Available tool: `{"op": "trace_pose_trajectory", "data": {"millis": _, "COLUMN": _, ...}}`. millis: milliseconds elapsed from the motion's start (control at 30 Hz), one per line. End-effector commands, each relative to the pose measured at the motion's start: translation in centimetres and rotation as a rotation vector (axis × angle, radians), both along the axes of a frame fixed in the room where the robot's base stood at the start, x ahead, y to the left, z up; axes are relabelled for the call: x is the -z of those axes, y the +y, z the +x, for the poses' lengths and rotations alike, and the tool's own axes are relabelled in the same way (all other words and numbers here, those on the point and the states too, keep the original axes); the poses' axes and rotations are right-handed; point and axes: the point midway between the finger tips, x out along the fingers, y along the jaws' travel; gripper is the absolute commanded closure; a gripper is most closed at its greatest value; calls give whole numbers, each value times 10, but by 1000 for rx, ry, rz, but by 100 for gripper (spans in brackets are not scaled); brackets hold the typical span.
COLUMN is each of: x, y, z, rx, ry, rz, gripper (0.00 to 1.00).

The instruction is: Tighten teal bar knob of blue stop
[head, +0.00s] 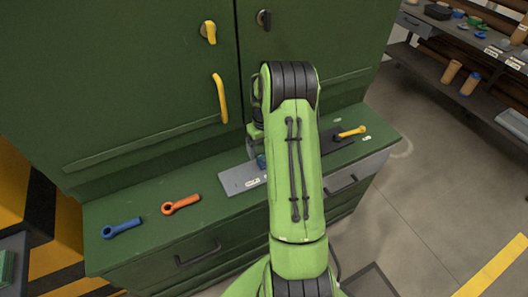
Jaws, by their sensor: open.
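A grey plate (236,180) with a small white label lies on the green ledge, partly behind my arm. A small blue-teal piece (261,161) shows at the plate's back edge beside my arm. It may belong to the blue stop, but the teal bar knob cannot be made out. My gripper (254,152) points down over the plate, close to that piece. It is mostly hidden by my arm, and its fingertips and any contact cannot be seen. It is open.
A blue handle (122,228) and an orange handle (181,205) lie on the ledge at left. A yellow lever (350,132) sits by a dark plate (338,145) at right. The green cabinet (130,80) rises behind. Shelves (455,70) stand at far right beyond open floor.

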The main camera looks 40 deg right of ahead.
Motion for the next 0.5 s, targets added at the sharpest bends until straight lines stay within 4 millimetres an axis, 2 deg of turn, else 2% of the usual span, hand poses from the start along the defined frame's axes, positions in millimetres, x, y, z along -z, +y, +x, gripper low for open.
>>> {"op": "trace_pose_trajectory", "data": {"millis": 33, "x": 9, "y": 0, "z": 0, "rx": 0, "ry": 2, "rz": 1, "gripper": 11}}
{"op": "trace_pose_trajectory", "data": {"millis": 133, "x": 17, "y": 0, "z": 0, "rx": 0, "ry": 0, "rz": 0, "gripper": 11}}
{"op": "trace_pose_trajectory", "data": {"millis": 400, "x": 20, "y": 0, "z": 0, "rx": 0, "ry": 0, "rz": 0, "gripper": 11}}
{"op": "trace_pose_trajectory", "data": {"millis": 500, "x": 20, "y": 0, "z": 0, "rx": 0, "ry": 0, "rz": 0, "gripper": 24}}
